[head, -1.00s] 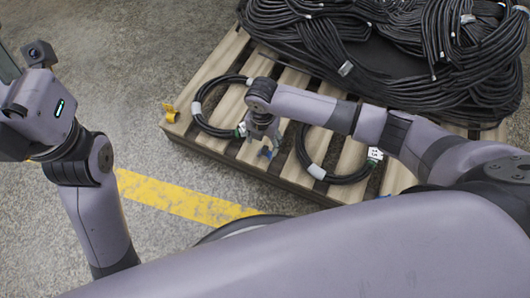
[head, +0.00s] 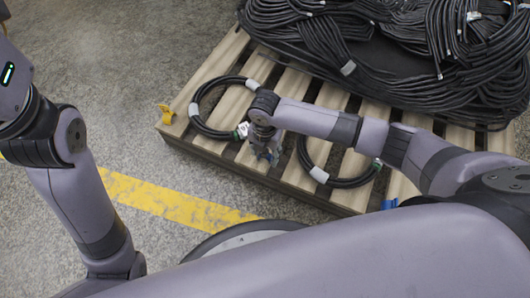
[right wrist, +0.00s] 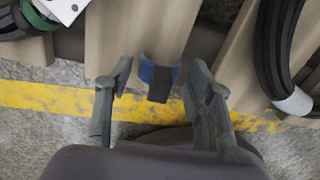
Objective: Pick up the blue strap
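The blue strap (right wrist: 146,70) shows in the right wrist view as a short blue band with a dark end piece, lying by the edge of a pallet slat. My right gripper (right wrist: 158,84) is open, with one finger on either side of the strap and a gap to each. In the head view my right gripper (head: 268,153) is low over the pallet's front edge, between two hose coils, and mostly hides the strap. My left arm stands at the left of the head view, its gripper outside the picture.
The wooden pallet (head: 225,80) carries a heap of black hoses (head: 400,45) at the back. A left coil (head: 197,115) and a right coil (head: 345,182) lie near the gripper. A yellow strap (head: 166,115) is at the left corner. Another blue piece (head: 389,204) lies at the front edge.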

